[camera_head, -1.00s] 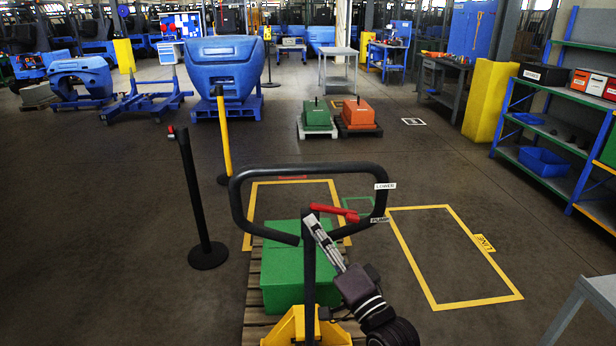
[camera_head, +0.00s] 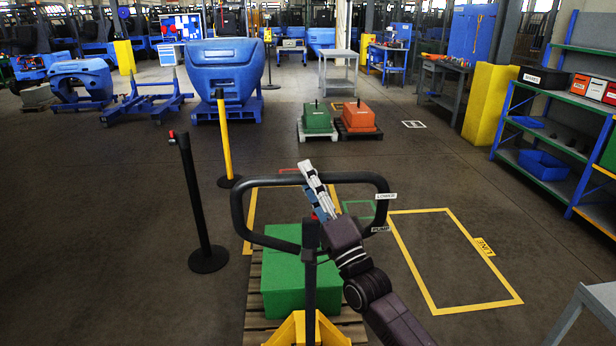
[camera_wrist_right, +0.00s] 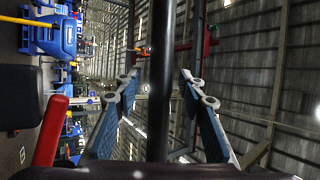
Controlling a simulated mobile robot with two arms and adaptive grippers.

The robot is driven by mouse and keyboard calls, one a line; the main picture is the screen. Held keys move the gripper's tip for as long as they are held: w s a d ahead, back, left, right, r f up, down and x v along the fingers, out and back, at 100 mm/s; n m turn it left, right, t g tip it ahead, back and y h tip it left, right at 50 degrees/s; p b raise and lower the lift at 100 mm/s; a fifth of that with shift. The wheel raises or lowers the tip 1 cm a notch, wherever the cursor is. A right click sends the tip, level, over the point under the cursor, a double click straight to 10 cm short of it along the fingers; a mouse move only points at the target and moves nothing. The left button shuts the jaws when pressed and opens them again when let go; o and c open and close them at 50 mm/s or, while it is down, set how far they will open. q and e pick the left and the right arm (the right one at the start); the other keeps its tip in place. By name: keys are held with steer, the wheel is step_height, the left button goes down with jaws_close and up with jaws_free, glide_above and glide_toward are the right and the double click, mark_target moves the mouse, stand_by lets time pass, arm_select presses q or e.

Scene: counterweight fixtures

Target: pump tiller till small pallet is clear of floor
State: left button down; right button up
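The black tiller (camera_head: 237,215) is a loop handle with LOWER and PUMP labels, standing above the yellow pallet truck (camera_head: 297,330). A green block (camera_head: 283,282) rests on the small wooden pallet (camera_head: 256,325) just ahead of the truck. Whether the pallet touches the floor cannot be told. My right gripper (camera_head: 310,176) is at the loop's top bar. In the right wrist view, its two fingers are apart, with a black bar (camera_wrist_right: 160,60) between them and gaps on both sides. The red lever (camera_wrist_right: 50,132) shows at the left there. My left gripper is not in view.
Black (camera_head: 204,220) and yellow (camera_head: 225,135) posts stand to the left. A yellow floor outline marked LINE (camera_head: 484,246) is empty at right. Green (camera_head: 317,118) and orange (camera_head: 358,117) blocks stand on pallets farther back. A shelf rack (camera_head: 545,170) is at right.

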jaws_close()
stand_by(0.3)
steer(key=shift+s+f, duration=0.1)
steer(key=s+f+n+y+b, duration=0.1)
steer(key=s+f+b, duration=0.1)
steer(key=s, duration=1.1)
steer(key=s+f+n+y+b, duration=0.1)
steer(key=s+f, duration=0.4)
steer(key=s, duration=0.8)
steer(key=s+f+n+y+b, duration=0.1)
steer(key=s+f+b, duration=0.2)
steer(key=s, duration=1.1)
steer(key=shift+f+t, duration=0.3)
steer(key=shift+t, duration=0.1)
steer(key=shift+a, duration=0.1)
